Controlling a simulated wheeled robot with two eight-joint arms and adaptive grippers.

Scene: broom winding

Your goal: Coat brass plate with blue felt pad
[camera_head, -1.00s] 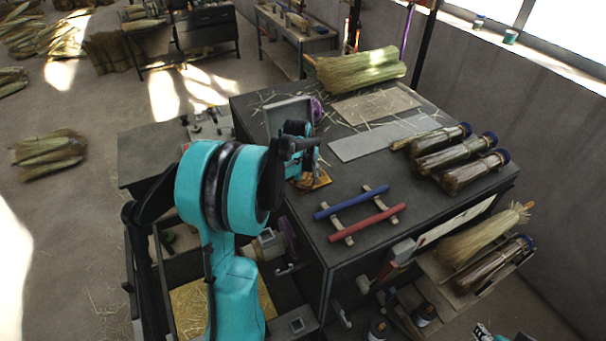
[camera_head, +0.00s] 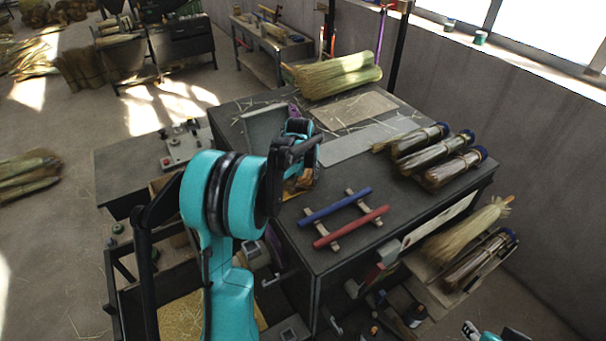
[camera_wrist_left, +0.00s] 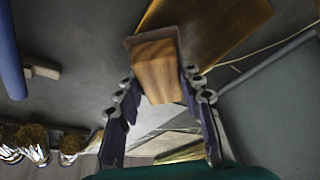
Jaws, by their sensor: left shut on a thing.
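My left gripper (camera_head: 303,152) is over the near left part of the dark workbench, largely hidden by its own arm in the head view. In the left wrist view my left gripper (camera_wrist_left: 158,82) is shut on a wooden block (camera_wrist_left: 157,72) with a dark rim at its far end. A shiny golden-brown plate (camera_wrist_left: 225,25), which looks like the brass plate, lies beyond the block; a golden patch (camera_head: 297,187) shows under the gripper in the head view. I cannot make out blue felt, or whether block and plate touch. A piece of my right arm (camera_head: 478,332) shows at the bottom edge.
A blue rod (camera_head: 335,207) and a red rod (camera_head: 350,227) lie on wooden supports right of the gripper. Several bound brooms (camera_head: 440,155) lie at the bench's right. A grey sheet (camera_head: 365,142) and a tan board (camera_head: 353,107) lie flat behind.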

